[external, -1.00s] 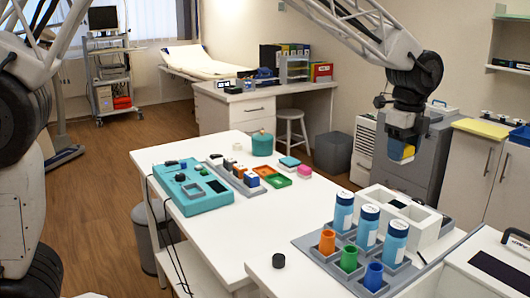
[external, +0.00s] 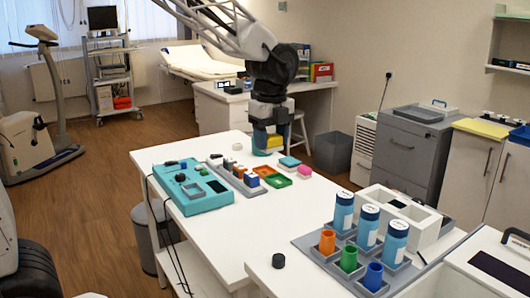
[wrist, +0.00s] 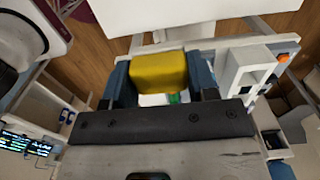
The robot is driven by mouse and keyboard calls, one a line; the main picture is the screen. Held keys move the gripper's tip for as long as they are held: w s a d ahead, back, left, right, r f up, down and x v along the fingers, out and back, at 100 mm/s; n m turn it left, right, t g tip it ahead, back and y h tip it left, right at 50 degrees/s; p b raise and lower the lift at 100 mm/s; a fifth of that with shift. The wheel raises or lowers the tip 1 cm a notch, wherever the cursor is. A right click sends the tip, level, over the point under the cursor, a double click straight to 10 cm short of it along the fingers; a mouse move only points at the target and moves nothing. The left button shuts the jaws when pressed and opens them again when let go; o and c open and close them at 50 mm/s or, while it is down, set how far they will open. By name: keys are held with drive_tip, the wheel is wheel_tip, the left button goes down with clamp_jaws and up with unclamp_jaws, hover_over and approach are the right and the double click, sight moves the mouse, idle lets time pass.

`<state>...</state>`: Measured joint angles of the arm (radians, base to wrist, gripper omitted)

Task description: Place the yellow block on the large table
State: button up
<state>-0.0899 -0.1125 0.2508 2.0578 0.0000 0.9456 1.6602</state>
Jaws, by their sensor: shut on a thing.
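My gripper (external: 267,135) hangs fingers-down over the far end of the white table (external: 225,225) in the external view. It is shut on the yellow block (wrist: 159,70), which shows clearly between the two blue fingers in the wrist view. In the external view only a little yellow (external: 275,141) shows at the fingertips. I cannot tell the exact gap between block, pot and tabletop.
Bottles and cups stand on a grey holder (external: 320,250) at the right. The table's middle is clear.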

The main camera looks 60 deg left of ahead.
drive_tip(key=s+a+f, duration=0.1)
drive_tip(key=s+a, duration=0.2)
drive_tip(key=s, duration=0.3)
drive_tip(key=s+a+f, duration=0.1)
drive_tip(key=s+a, duration=0.2)
drive_tip(key=s, duration=0.4)
drive_tip(key=f, duration=1.8)
drive_tip(key=shift+w+d, duration=0.15)
drive_tip(key=shift+w, duration=0.1)
hover_over(262, 218)
drive_tip(key=shift+f, duration=0.7)
drive_tip(key=shift+f, duration=1.75)
drive_tip(key=shift+f, duration=0.1)
